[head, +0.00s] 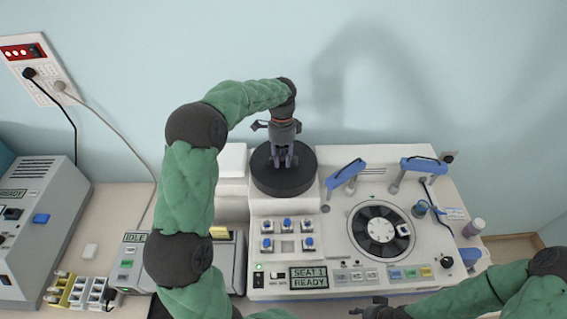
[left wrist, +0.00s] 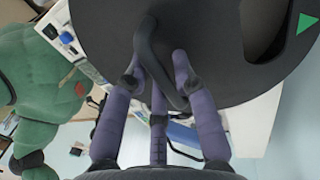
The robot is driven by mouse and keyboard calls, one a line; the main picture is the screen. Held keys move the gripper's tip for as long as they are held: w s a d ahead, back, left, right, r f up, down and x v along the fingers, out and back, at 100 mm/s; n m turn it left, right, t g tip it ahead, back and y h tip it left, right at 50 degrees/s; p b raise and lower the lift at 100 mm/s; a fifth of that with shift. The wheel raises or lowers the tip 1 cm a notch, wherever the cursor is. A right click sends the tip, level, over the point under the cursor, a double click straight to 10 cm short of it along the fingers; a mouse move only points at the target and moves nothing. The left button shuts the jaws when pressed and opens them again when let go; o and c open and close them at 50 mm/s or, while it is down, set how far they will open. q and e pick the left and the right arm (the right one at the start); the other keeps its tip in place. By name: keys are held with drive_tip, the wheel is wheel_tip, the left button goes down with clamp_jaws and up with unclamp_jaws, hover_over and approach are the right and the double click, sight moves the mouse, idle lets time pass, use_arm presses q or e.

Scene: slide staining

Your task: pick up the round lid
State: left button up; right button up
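The round lid (head: 268,184) is a thick black disc on the left part of the white machine, near the wall. In the left wrist view the lid (left wrist: 220,75) fills the upper part and shows a curved black handle (left wrist: 150,45). My left gripper (head: 284,160) points down over the middle of the lid. Its purple fingers (left wrist: 157,72) reach around the handle, with the bar between them. Whether they press on it is unclear. My right gripper (head: 372,309) is at the lower edge of the head view, away from the lid; its fingers are hard to make out.
The white machine (head: 335,215) carries a round dark carousel (head: 362,240), blue-handled parts (head: 345,174) and several blue-topped buttons (head: 287,224). A small jar (head: 474,228) stands at its right edge. A grey device (head: 40,225) stands at the far left. My left arm crosses the left-centre.

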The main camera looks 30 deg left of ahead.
use_arm(q)
clamp_jaws()
drive_tip(key=shift+r, duration=0.15)
